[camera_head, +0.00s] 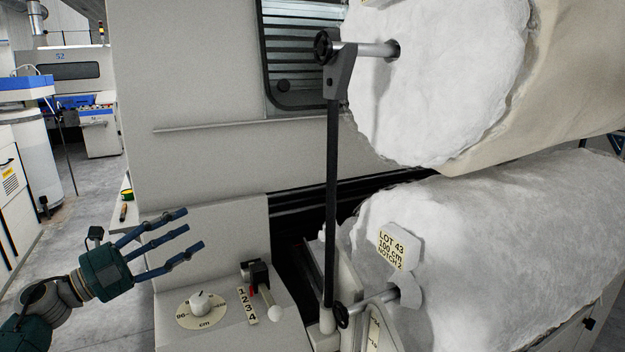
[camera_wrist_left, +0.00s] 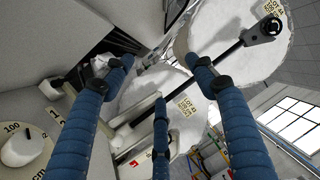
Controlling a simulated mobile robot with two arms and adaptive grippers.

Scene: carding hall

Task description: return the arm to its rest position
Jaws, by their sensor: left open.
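My left gripper (camera_head: 193,228) comes in from the lower left in the head view. Its three blue fingers are spread apart and hold nothing. It hovers in front of the pale machine panel, left of the lever (camera_head: 274,311) and above the dial (camera_head: 201,308) marked in cm. The left wrist view shows the same gripper (camera_wrist_left: 160,78) with its fingers apart and nothing between them. My right gripper is in neither view.
A white fibre roll (camera_head: 440,85) hangs above another roll (camera_head: 500,245) bearing a LOT 43 tag (camera_head: 393,250). An upright black bar (camera_head: 332,200) stands before them. The number plate (camera_head: 247,306) sits beside the lever. Open floor (camera_head: 85,260) lies at left.

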